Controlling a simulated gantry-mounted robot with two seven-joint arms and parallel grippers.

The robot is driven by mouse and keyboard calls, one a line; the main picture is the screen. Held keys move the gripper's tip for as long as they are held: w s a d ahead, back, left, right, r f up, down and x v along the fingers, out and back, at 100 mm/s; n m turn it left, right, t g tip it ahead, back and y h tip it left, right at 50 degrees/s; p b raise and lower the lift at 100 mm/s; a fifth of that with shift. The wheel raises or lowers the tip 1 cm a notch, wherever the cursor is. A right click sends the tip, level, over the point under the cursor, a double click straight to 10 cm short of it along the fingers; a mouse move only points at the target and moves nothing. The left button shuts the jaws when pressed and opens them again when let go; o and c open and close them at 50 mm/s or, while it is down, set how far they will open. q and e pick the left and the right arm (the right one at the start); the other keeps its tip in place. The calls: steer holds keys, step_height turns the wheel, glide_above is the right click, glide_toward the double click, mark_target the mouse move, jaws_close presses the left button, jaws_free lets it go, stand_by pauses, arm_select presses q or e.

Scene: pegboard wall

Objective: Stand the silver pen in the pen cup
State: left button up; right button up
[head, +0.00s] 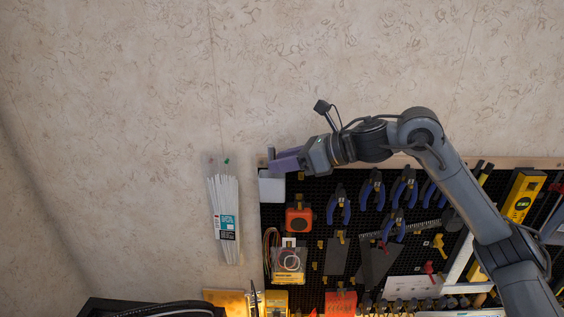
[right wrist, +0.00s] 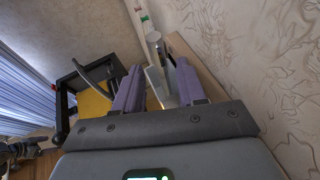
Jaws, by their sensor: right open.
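My right gripper (head: 272,160) has purple fingers and is at the upper left corner of the pegboard, just above a white box-like thing (head: 271,188). The right wrist view shows its two fingers (right wrist: 160,72) spread apart, with a pale object (right wrist: 156,84) beyond and between them; I cannot tell whether it touches them. No grip on anything shows. I cannot make out the silver pen for certain, nor tell whether the white box is the pen cup. My left gripper is not in view.
A pack of white strips (head: 224,215) hangs left of the pegboard. An orange tape measure (head: 299,219), blue-handled pliers (head: 340,204) and a yellow level (head: 521,195) are on the pegboard. The wall to the upper left is bare. A black-framed thing (right wrist: 80,85) shows in the right wrist view.

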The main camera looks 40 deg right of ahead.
steer(key=b+v, duration=0.2)
steer(key=v, duration=0.8)
steer(key=shift+s, duration=0.1)
stand_by(0.5)
